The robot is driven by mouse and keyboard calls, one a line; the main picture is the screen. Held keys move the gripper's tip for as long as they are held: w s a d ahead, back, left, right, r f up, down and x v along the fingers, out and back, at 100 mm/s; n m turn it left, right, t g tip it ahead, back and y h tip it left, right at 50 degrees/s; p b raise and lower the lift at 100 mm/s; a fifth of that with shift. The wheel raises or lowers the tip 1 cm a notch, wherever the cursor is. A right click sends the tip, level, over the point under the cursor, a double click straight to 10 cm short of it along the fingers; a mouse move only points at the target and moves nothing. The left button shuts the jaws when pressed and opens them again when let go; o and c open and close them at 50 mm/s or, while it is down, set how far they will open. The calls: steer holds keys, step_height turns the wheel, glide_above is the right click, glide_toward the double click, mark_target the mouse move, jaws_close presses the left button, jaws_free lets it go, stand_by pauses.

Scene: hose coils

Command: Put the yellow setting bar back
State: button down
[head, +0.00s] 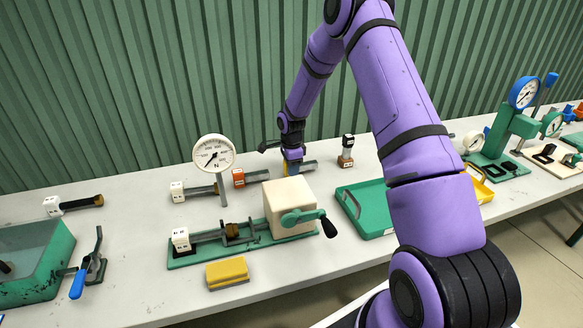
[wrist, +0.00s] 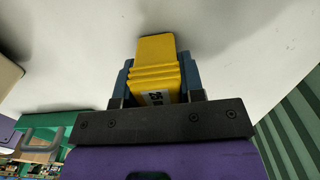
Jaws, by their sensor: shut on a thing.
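My gripper (wrist: 154,95) is shut on a yellow ribbed bar (wrist: 156,62) with a white number label, which I take to be the yellow setting bar. The jaws press on its two sides, and its far end sticks out beyond them. I cannot tell whether the bar touches the table.
A green bench fixture (head: 190,258) with a crank stands in front of my gripper. A yellow block (head: 227,271) lies at the table's front. A dial gauge (head: 213,154) and hose pieces with white and orange blocks (head: 239,178) are left. A green tray (head: 368,208) is right.

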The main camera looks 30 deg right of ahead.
steer(key=c, duration=0.7)
jaws_free()
steer(key=shift+f, duration=0.1)
